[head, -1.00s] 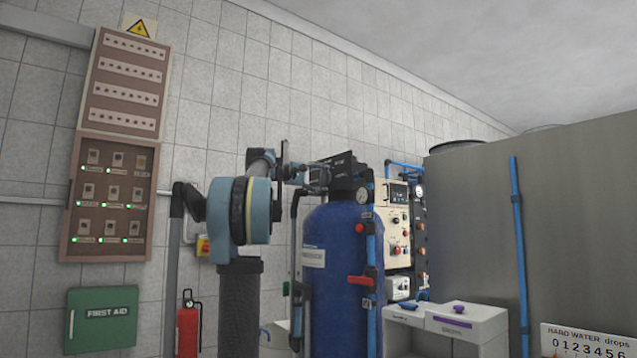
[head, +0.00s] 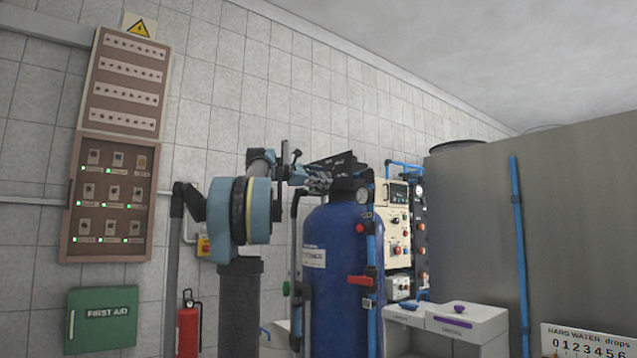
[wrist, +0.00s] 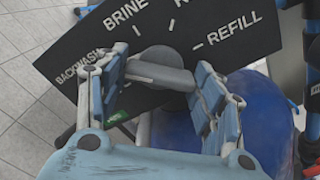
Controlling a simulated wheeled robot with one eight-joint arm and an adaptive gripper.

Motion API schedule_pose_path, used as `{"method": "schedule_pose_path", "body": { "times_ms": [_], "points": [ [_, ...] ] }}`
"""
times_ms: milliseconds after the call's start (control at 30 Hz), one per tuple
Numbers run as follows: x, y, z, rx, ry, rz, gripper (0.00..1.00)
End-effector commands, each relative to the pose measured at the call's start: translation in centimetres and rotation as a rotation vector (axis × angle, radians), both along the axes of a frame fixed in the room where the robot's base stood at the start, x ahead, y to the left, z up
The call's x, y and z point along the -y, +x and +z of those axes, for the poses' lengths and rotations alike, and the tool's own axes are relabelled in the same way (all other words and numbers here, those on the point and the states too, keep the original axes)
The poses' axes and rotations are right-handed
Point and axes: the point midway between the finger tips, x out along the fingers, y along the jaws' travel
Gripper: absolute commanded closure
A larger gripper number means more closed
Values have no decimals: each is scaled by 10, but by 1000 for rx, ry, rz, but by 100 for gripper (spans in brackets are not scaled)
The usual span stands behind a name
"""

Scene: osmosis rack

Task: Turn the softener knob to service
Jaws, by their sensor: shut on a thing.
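The softener knob (wrist: 160,73) is a grey bar handle with a round hub, on a black dial plate (wrist: 232,22) marked BACKWASH, BRINE and REFILL; another label is cut off at the top edge. My gripper (wrist: 165,68) has its blue-padded fingers on either side of the knob and is shut on it. A small green mark shows low on the plate behind the left finger, too hidden to read. In the head view my gripper (head: 317,180) is at the dark valve head on top of the blue softener tank (head: 335,260); the knob is not clear there.
A fire extinguisher (head: 188,330) stands by the left wall.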

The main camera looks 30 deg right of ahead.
Motion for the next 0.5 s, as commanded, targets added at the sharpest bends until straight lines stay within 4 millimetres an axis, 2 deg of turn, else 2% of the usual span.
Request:
{"method": "schedule_pose_path", "body": {
  "times_ms": [500],
  "points": [
    [-1, 2, -1, -475, -36, 4, 62]
  ]
}}
